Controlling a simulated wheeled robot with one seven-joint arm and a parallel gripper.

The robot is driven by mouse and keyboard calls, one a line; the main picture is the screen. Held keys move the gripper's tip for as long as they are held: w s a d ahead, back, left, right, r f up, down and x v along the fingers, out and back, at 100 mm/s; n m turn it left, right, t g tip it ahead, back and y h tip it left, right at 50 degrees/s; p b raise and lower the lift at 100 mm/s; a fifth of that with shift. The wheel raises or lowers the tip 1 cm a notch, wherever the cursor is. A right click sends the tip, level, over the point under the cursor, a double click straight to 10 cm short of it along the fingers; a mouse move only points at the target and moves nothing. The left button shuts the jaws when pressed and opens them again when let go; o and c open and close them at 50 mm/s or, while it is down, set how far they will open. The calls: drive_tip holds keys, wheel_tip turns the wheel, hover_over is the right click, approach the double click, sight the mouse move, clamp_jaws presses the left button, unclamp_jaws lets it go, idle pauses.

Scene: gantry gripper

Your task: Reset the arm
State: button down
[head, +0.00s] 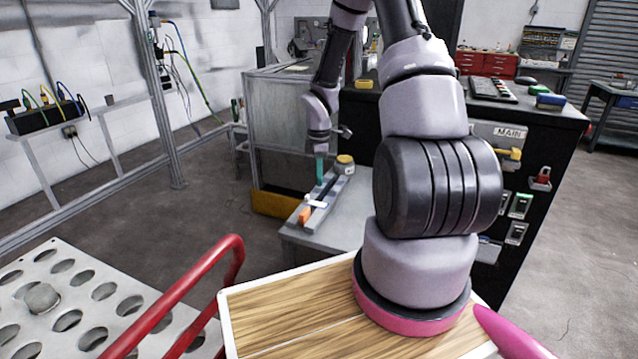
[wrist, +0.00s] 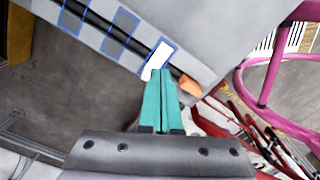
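My gripper (head: 320,180) hangs from my arm over the grey worktop (head: 345,225) in the head view, pointing down. Its teal fingers also show in the wrist view (wrist: 162,76). They lie side by side with only a thin seam between them, and I see nothing held. A white piece (wrist: 158,58) lies in a blue-outlined slot on the grey strip, just beyond the fingertips in the wrist view. Whether the fingers touch it is not clear.
An orange piece (head: 304,215) sits at the strip's near end. A round yellow-topped item (head: 344,163) stands by its far end. A clear-walled enclosure (head: 290,125) stands behind, a black cabinet (head: 545,180) to the right. Open floor (head: 120,160) lies left.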

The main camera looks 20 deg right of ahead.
idle(0.4)
drive_tip(key=s+a+r+m+t, duration=0.1)
drive_tip(key=s+r+m, duration=0.15)
drive_tip(key=r, duration=0.55)
drive_tip(key=s+a+r+m+t, duration=0.15)
drive_tip(key=r+m, duration=0.25)
drive_tip(key=r, duration=0.5)
drive_tip(key=s+r+m+t, duration=0.1)
drive_tip(key=s+r+m, duration=0.2)
drive_tip(key=r, duration=0.5)
drive_tip(key=s+a+r+m+t+y, duration=0.1)
drive_tip(key=s+a+r+m+t, duration=0.1)
drive_tip(key=s+r+m, duration=0.3)
drive_tip(key=s+a+r+m+t+y, duration=0.1)
drive_tip(key=s+a+r+m, duration=0.3)
drive_tip(key=s+r, duration=0.4)
drive_tip(key=s, duration=0.4)
drive_tip(key=shift+m+t, duration=0.35)
